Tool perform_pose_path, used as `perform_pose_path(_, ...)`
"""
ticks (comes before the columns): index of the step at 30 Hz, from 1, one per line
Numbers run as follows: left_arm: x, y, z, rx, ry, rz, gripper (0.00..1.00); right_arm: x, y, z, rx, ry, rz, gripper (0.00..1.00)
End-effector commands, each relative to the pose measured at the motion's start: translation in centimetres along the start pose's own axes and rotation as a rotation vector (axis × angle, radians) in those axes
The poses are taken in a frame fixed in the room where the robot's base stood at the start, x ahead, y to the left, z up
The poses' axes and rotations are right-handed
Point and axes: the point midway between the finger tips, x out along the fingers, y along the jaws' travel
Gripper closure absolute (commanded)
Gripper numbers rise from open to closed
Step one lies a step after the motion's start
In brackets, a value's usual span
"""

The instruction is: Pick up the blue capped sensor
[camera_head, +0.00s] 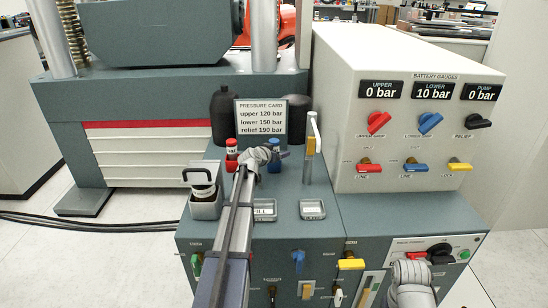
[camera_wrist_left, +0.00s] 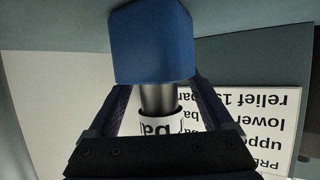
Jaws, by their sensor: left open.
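The blue capped sensor (camera_head: 275,143) stands on the grey bench top, in front of the pressure card, partly hidden by my left gripper (camera_head: 270,155). My left gripper (camera_wrist_left: 158,95) is open, with one finger on each side of the neck, below the cap. Whether either finger touches the sensor I cannot tell.
A red capped sensor (camera_head: 231,148) stands just left. The pressure card (camera_head: 261,117) and dark bottles (camera_head: 222,112) are behind. A metal post (camera_head: 308,160) stands to the right.

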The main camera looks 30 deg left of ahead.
Motion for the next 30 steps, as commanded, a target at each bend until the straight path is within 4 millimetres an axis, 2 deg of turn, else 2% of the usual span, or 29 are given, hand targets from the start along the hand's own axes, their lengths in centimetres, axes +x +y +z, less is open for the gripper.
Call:
perform_pose_path(2,-0.1,0.02,-0.03,0.0,0.0,0.0,0.16,-0.07,0.01,0.0,0.0,0.0,0.0,1.0)
perform_pose_path(4,-0.11,0.01,-0.03,0.0,0.0,0.0,0.21,-0.07,0.01,0.01,0.0,0.0,0.0,1.0)
perform_pose_path(25,-0.12,0.0,-0.02,0.0,0.0,0.0,1.0,-0.07,0.01,0.01,0.0,0.0,0.0,1.0)
perform_pose_path(30,-0.12,0.0,-0.04,0.0,0.0,-0.001,1.0,-0.07,0.01,0.01,0.0,0.0,0.0,1.0)
